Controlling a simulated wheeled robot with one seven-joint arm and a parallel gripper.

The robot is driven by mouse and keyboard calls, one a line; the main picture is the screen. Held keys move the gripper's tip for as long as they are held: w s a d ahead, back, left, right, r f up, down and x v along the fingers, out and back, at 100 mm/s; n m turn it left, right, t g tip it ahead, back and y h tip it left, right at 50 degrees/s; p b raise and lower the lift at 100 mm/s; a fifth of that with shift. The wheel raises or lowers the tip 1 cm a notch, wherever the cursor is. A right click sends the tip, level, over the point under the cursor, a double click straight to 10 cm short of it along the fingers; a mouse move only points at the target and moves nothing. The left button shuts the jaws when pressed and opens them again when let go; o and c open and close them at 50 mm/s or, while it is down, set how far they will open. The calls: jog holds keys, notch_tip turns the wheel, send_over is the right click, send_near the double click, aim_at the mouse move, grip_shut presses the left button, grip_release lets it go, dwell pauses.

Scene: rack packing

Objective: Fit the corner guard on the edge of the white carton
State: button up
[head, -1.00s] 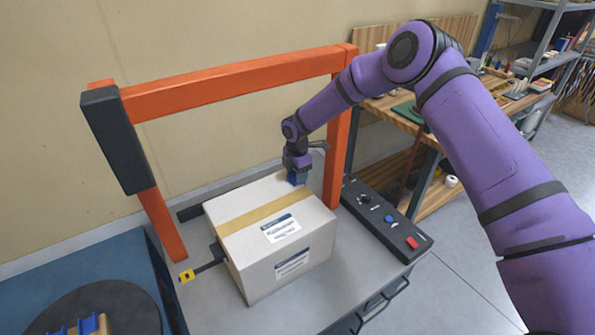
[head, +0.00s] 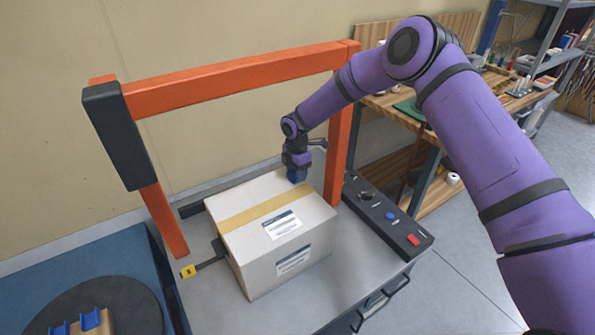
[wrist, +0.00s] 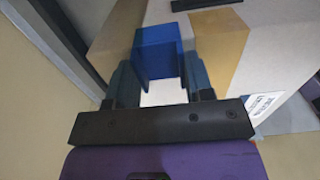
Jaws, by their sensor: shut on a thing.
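The white carton (head: 285,240) stands on the grey bench, with tan tape across its top and labels on its top and front. It also shows in the wrist view (wrist: 272,50). The guard looks like a bent, angled piece. It is at or just above the carton's far top edge; I cannot tell whether it touches.
An orange frame (head: 240,82) with a dark box (head: 117,135) arches over the bench. A black control panel (head: 388,215) lies right of the carton. Blue pieces (head: 90,320) lie on a dark turntable (head: 130,300).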

jog(key=o, duration=1)
jog(key=shift+c, duration=0.2)
jog(key=shift+r, duration=0.55)
notch_tip(320, 180, up, 3)
jog(key=shift+s+f, duration=0.15)
jog(key=s+d, duration=0.1)
jog(key=s, duration=0.4)
jog(key=s+d, duration=0.2)
jog(key=s, duration=0.3)
jog(key=s+d+r, duration=0.1)
jog(key=s, duration=0.4)
jog(key=shift+d, duration=0.25)
jog(key=shift+r, duration=0.1)
